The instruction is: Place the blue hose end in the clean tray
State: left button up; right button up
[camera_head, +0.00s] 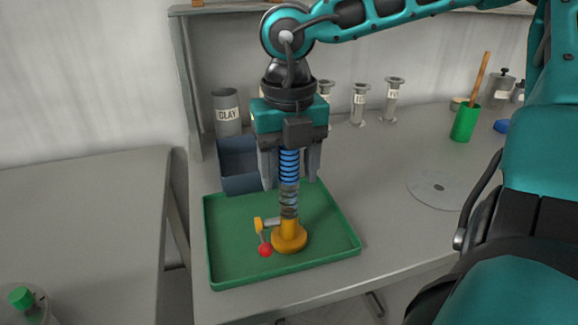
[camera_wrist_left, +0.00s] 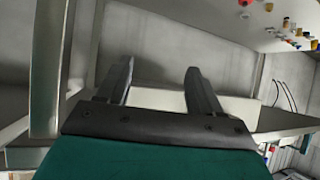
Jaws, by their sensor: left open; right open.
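A blue ribbed hose end (camera_head: 289,165) stands upright over the green tray (camera_head: 228,270). Below it is a greyish ribbed section (camera_head: 289,203) that runs down to a yellow-orange fitting (camera_head: 289,238) with a round foot, standing on the tray floor. My right gripper (camera_head: 291,184) points down from above with open fingers, one on each side of the blue hose and apart from it. The top of the hose is hidden by the gripper body. My left gripper (camera_wrist_left: 160,72) is open and empty in the left wrist view, away from the tray.
A side lever with a red ball (camera_head: 265,250) sticks out left of the fitting. Behind the tray are a blue-grey bin (camera_head: 240,183) and a CLAY canister (camera_head: 227,112). A grey disc (camera_head: 440,188) lies right, near a green cup (camera_head: 465,122). The left table (camera_head: 80,220) is mostly clear.

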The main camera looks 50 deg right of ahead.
jog(key=shift+r+p, duration=0.35)
jog(key=shift+p, duration=0.05)
notch_tip(320, 180, up, 12)
jog(key=shift+f+p, duration=0.15)
jog(key=shift+p, duration=0.3)
jog(key=shift+f, duration=0.1)
